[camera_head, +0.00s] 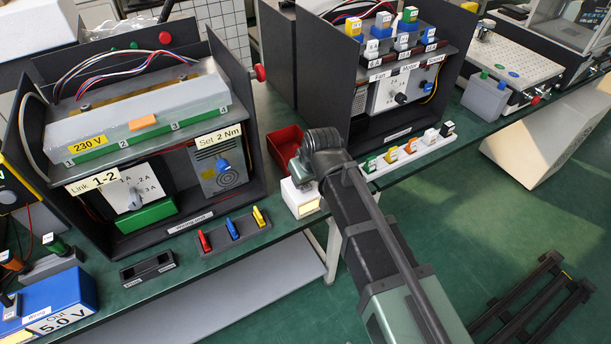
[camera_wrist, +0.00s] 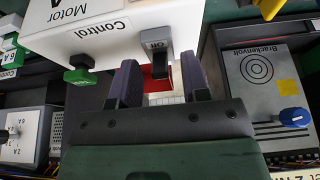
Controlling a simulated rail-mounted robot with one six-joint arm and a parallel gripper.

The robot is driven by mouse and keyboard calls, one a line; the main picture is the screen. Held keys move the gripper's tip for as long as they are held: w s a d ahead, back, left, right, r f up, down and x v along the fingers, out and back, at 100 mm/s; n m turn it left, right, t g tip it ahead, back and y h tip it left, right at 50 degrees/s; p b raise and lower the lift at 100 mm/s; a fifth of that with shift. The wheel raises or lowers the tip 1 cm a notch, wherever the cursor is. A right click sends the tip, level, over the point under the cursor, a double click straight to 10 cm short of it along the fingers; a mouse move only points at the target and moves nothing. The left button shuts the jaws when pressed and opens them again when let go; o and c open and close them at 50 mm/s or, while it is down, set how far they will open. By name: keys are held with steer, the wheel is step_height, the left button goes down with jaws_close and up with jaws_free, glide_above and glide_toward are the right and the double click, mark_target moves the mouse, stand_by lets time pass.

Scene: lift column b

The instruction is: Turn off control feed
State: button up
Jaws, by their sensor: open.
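A white box with printed labels "Motor" and "Control" (camera_wrist: 97,28) fills the top of the wrist view. A grey switch (camera_wrist: 157,42) beside the Control label carries an ON mark. My gripper (camera_wrist: 159,64) is open, its two dark fingers to the left and right of the switch in the picture. I cannot tell whether either finger touches it. In the head view my gripper (camera_head: 301,170) is over a small white box (camera_head: 300,197) at the bench's front edge. This looks like the same box, and its top is mostly hidden.
A red bin (camera_head: 284,143) stands just behind. The left cabinet (camera_head: 240,70) and right cabinet (camera_head: 350,105) flank the hand. A rack of coloured fuses (camera_head: 410,155) is to the right, and a tray of coloured clips (camera_head: 232,232) to the left. Floor in front is partly open.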

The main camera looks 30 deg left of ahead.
steer(key=p+v, duration=0.9)
steer(key=v, duration=0.1)
steer(key=shift+r, duration=0.2)
steer(key=w+d+m+g+h, duration=0.1)
steer(key=d+m, duration=0.5)
steer(key=d, duration=1.6)
steer(key=w+d+f+m+g+h, duration=0.1)
steer(key=w+d+m+h, duration=0.2)
steer(key=d, duration=2)
steer(key=m, duration=0.3)
steer(key=shift+d+m, duration=0.3)
